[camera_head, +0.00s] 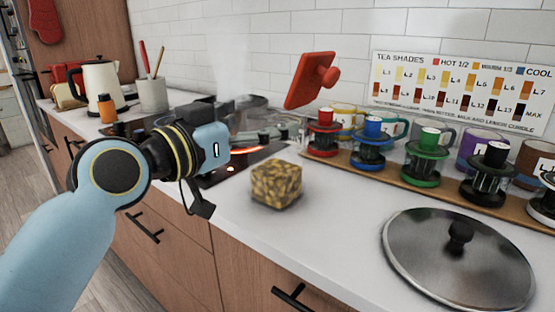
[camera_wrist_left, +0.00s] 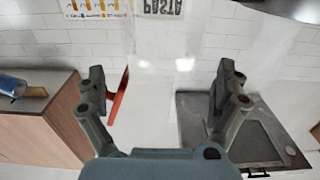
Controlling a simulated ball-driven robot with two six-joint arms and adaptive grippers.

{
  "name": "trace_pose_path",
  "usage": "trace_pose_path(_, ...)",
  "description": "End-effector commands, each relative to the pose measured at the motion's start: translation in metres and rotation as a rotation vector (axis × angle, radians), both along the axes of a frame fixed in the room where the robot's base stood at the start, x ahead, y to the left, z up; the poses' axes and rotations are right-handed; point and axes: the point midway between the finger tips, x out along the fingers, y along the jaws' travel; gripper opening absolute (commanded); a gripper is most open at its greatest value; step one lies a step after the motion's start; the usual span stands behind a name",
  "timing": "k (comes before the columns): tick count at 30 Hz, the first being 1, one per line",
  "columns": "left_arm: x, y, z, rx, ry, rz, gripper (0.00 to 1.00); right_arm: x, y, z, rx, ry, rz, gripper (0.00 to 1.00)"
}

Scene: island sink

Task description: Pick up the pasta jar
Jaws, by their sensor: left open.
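The pasta jar (camera_head: 275,187) appears as a block of yellow-brown pasta on the white counter, in the middle of the head view; its clear walls are hardly visible. A red lid-like piece with a knob (camera_head: 306,84) is tilted above it; its support cannot be made out. The left wrist view shows an upside-down PASTA label on the jar (camera_wrist_left: 163,7) and part of the red piece (camera_wrist_left: 118,97). My left gripper (camera_head: 273,136) is open above the pasta level. Its fingers (camera_wrist_left: 161,78) are wide apart; contact with the clear jar cannot be told. My right gripper is out of view.
A pot lid (camera_head: 420,262) lies on the right of the counter. Several coloured presses (camera_head: 370,150) and mugs line a wooden board behind. The cooktop (camera_head: 225,172), with a glowing ring, is under my left gripper. A kettle (camera_head: 101,88) stands farther left.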

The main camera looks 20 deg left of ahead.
Motion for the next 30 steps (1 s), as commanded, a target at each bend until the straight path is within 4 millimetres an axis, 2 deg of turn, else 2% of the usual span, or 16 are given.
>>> trace_pose_path(5, 0.015, -0.005, -0.001, -0.002, 0.001, 0.0, 1.0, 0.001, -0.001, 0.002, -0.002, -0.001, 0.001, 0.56)
trace_pose_path(12, 0.049, -0.016, -0.003, -0.001, 0.001, 0.0, 1.0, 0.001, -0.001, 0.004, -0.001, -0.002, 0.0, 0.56)
trace_pose_path(21, 0.054, -0.018, -0.005, 0.002, 0.002, 0.0, 1.0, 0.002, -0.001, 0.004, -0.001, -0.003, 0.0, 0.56)
trace_pose_path(30, 0.053, -0.018, -0.005, 0.001, 0.003, 0.0, 0.61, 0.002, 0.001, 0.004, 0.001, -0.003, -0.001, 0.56)
